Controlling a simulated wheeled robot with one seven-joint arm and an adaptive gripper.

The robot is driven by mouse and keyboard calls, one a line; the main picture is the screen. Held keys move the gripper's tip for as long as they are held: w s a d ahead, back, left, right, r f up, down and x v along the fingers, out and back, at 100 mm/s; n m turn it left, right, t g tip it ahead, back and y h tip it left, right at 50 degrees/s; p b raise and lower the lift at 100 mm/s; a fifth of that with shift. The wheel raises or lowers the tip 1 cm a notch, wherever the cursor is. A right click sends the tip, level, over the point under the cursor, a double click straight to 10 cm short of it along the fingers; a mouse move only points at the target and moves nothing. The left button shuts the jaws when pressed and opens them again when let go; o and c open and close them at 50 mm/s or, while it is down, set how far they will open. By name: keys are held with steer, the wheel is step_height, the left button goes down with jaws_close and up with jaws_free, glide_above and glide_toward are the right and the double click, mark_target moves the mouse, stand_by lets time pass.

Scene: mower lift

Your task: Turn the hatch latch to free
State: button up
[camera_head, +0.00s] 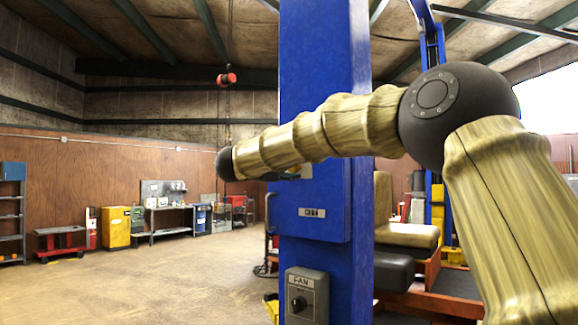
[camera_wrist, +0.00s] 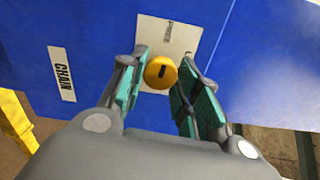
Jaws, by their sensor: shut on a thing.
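A grey switch box (camera_head: 306,295) marked FAN is on the column below. The floor (camera_head: 150,285) at left is open.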

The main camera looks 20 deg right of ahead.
steer(key=shift+n, duration=0.5)
steer(key=shift+f, duration=0.1)
steer(key=o, duration=1.1)
steer(key=shift+c, duration=0.2)
steer(key=v, duration=1.2)
steer(key=shift+d, duration=0.1)
